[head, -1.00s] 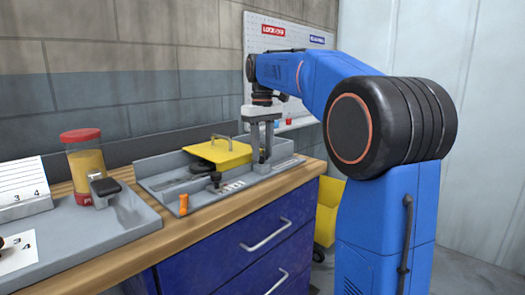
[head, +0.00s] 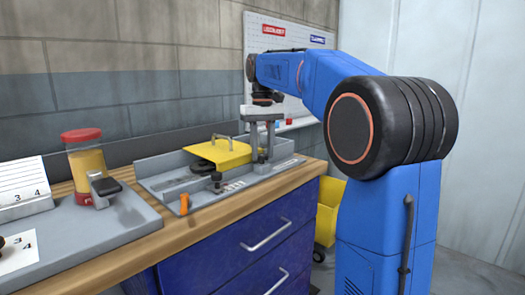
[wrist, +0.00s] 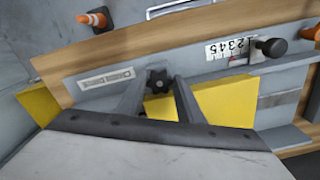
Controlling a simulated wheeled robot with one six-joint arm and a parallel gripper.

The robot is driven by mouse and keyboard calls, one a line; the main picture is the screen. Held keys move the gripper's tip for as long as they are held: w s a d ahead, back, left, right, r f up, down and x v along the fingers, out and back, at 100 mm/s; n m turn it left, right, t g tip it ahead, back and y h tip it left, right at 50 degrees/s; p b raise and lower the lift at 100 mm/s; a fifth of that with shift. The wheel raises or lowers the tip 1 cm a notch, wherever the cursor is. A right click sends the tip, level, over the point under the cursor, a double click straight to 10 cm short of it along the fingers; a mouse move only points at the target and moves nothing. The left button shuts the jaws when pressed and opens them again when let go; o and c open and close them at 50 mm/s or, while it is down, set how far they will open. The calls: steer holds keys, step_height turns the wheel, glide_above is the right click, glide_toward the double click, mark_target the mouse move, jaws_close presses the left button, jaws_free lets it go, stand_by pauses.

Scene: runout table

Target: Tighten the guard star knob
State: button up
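The black star knob (wrist: 157,80) shows in the wrist view, beside the yellow guard (wrist: 225,103). The guard, with a metal handle on top, also shows in the head view (head: 222,155). My gripper (wrist: 158,83) is open, with one finger on each side of the knob and gaps between them. Whether the fingertips are level with the knob or above it, I cannot tell.
A black round knob on a stem (wrist: 270,47) stands by a numbered scale (wrist: 230,47). An orange peg (head: 184,203) stands at the grey tray's front edge (head: 205,207). A red-lidded jar (head: 85,165) is far left. A yellow cart (head: 327,215) stands right of the bench.

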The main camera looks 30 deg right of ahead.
steer(key=o, duration=0.4)
